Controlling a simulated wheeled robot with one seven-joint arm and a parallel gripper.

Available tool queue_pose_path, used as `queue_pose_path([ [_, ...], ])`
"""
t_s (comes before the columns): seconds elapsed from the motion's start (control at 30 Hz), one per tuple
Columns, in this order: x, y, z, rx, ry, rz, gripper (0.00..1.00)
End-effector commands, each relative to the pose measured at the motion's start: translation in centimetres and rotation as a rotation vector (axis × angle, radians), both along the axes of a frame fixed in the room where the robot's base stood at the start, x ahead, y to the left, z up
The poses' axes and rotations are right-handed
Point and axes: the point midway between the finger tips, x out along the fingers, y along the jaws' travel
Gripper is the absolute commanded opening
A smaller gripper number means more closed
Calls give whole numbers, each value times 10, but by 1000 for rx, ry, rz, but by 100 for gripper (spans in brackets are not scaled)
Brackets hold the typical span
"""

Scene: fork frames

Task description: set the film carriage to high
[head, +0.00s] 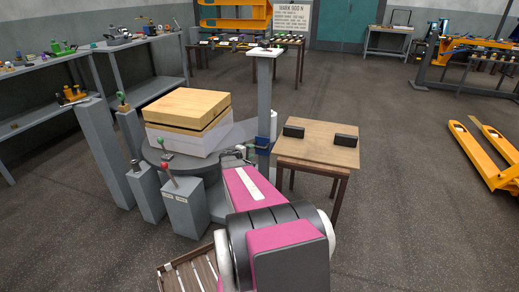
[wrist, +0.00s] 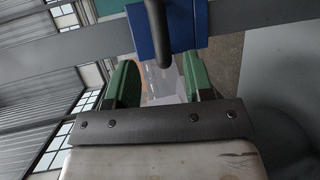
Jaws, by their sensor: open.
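The film carriage (head: 263,144) is a small blue block on the grey upright mast (head: 264,95), low down, about level with the wooden table top. In the wrist view the blue carriage (wrist: 190,25) fills the top middle, with a dark rounded handle (wrist: 156,30) in front of it. My gripper (head: 240,151) is just left of the carriage in the head view, partly hidden by my arm. In the wrist view my gripper's green fingers (wrist: 158,78) are apart and empty. The handle's end lies ahead of the gap between them; I cannot tell whether it is between the tips.
A stacked load (head: 186,120) of white and wooden boxes stands on a round turntable left of the mast, with translucent film (head: 238,131) between. Grey posts with levers (head: 183,205) stand front left. A wooden table (head: 317,150) with two black blocks is close on the right.

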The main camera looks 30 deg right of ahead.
Motion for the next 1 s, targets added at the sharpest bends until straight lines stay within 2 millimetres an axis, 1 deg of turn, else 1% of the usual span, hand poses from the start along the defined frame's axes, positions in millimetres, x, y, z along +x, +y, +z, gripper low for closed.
queue_pose_path([
  [0.03,5,-11,-3,0,0,-3,48],
  [0.2,14,-39,-9,0,0,-3,48],
  [0.4,21,-64,-14,1,1,-2,48],
  [0.6,24,-74,-16,1,0,-1,48],
  [0.87,24,-74,-16,1,0,0,48],
  [0.9,24,-74,-16,1,0,-1,41],
  [0.93,24,-74,-16,1,0,-1,32],
  [0.97,24,-74,-16,1,0,-1,22],
  [1.0,24,-74,-16,1,0,-1,9],
])
